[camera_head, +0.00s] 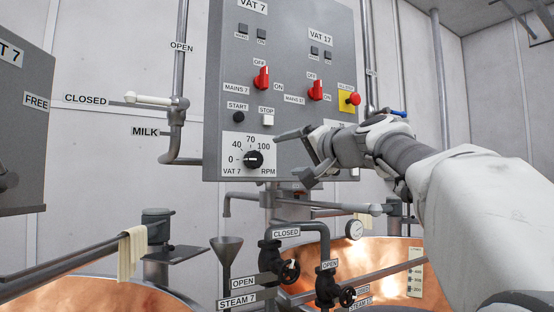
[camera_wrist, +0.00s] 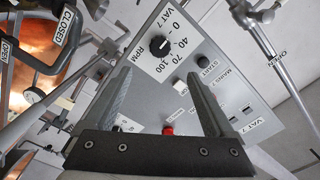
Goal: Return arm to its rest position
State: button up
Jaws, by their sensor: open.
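My gripper (camera_head: 288,160) is open and empty, in front of the lower part of the grey VAT 7 / VAT 17 control panel (camera_head: 225,100). My arm reaches in from the right of the head view. The RPM dial (camera_head: 253,159) shows just left of the fingers, its pointer toward the low end. In the wrist view, both fingers (camera_wrist: 160,78) are spread wide with nothing between them, and the panel (camera_wrist: 150,100) fills the space beyond. The dial (camera_wrist: 159,42) lies past the fingertips there. I cannot tell the exact gap from fingers to panel.
Red switches (camera_head: 261,78) and (camera_head: 316,90), a start button (camera_head: 240,120), a stop button (camera_head: 267,120) and a red stop knob (camera_head: 353,99) are on the panel. Steam valves (camera_head: 289,271) and pipes stand below. A milk valve handle (camera_head: 148,99) is left. Copper vats (camera_head: 110,297) lie below.

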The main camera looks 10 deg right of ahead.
jog(key=shift+s+d, duration=0.1)
jog(key=shift+s, duration=0.3)
jog(key=s+a+f+n+g+h+p, duration=0.1)
jog(key=s+a+f+g, duration=0.25)
jog(key=f, duration=0.55)
jog(key=s+a+f+n+g, duration=0.1)
jog(key=s+a+f+g, duration=0.2)
jog(key=f, duration=0.6)
jog(key=s+d+f+n+g+h+b, duration=0.1)
jog(key=s+f+n+g+h, duration=0.35)
jog(key=s+f, duration=1.95)
notch_tip(320, 180, up, 23)
jog(key=p, duration=2.4)
jog(key=shift+w+d+n+g+p, duration=0.15)
jog(key=shift+d+n+g+p, duration=0.15)
jog(key=shift+n, duration=0.15)
